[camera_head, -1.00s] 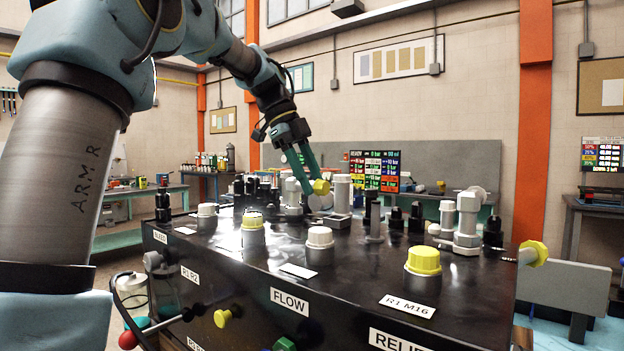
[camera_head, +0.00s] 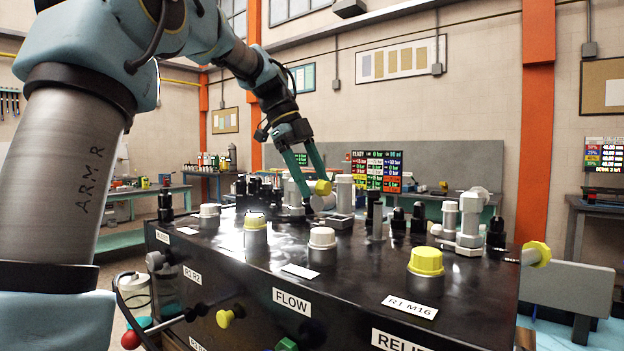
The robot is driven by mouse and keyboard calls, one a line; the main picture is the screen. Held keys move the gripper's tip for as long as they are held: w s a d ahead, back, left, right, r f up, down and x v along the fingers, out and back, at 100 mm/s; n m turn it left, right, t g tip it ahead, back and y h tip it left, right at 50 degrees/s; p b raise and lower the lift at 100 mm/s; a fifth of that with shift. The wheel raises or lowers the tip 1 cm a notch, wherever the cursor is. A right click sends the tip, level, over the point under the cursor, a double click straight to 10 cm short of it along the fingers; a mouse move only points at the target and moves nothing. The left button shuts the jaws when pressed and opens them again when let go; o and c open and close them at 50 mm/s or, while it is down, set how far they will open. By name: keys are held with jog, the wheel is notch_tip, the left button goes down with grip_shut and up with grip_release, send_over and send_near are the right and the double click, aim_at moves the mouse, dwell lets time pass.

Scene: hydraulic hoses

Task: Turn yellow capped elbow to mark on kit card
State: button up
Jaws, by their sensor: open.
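A yellow cap (camera_head: 323,187) sits at the end of a grey elbow fitting (camera_head: 322,203) towards the back of the black block's top (camera_head: 370,262). My gripper (camera_head: 315,186), with green fingers, is open around the cap, pointing down from the upper left. The fingers are spread, one left of the cap and one at its upper right; I cannot tell whether either touches it. Part of the elbow is hidden. A white card printed R1 M16 (camera_head: 409,306) lies on the block's front; I cannot tell which card is the kit card or see a mark.
A yellow-capped port (camera_head: 425,262) and white-capped ports (camera_head: 322,238) stand on the block's front. A taller grey fitting (camera_head: 469,222) stands to the right and black fittings (camera_head: 397,220) stand behind. A coloured display board (camera_head: 376,171) is at the back.

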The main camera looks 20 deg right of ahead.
jog(key=shift+r, duration=0.1)
jog(key=v, duration=1)
jog(key=shift+a+r, duration=0.2)
jog(key=shift+r, duration=0.1)
